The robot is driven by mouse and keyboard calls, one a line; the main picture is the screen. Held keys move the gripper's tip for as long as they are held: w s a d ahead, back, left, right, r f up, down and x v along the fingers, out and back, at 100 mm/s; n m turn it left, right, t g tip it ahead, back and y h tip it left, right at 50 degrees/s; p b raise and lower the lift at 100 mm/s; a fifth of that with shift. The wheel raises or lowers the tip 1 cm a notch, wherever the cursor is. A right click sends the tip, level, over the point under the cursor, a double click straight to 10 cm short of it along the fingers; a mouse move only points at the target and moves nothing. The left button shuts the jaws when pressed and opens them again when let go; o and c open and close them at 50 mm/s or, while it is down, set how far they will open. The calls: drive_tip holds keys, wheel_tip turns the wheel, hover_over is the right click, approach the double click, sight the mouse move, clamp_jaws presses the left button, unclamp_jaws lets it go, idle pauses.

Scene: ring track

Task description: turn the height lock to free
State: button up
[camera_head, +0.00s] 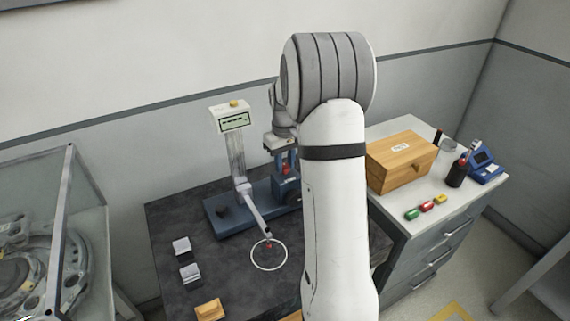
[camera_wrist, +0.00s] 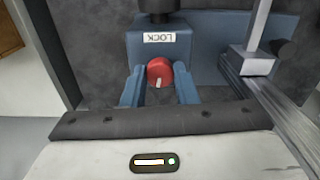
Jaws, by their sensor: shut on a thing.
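The height lock is a red round knob (camera_wrist: 159,70) with a pale mark that points down in the wrist view. In the head view a bit of the red knob (camera_head: 286,170) shows below my wrist, and my arm hides part of the blue instrument (camera_head: 222,222).
A post with a small display (camera_head: 234,121) stands left of my wrist on the dark table (camera_head: 170,220). Metal blocks (camera_head: 190,272) and a white ring (camera_head: 268,268) lie in front. A wooden box (camera_head: 400,160) stands on the right cabinet. A glass case (camera_head: 85,240) is at left.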

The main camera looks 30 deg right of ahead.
sight(285, 165)
drive_tip(key=shift+n, duration=1.1)
drive_tip(key=o, duration=1)
drive_tip(key=shift+r, duration=0.1)
wheel_tip(285, 165, up, 8)
drive_tip(key=shift+f+b, duration=0.2)
drive_tip(key=shift+b, duration=0.45)
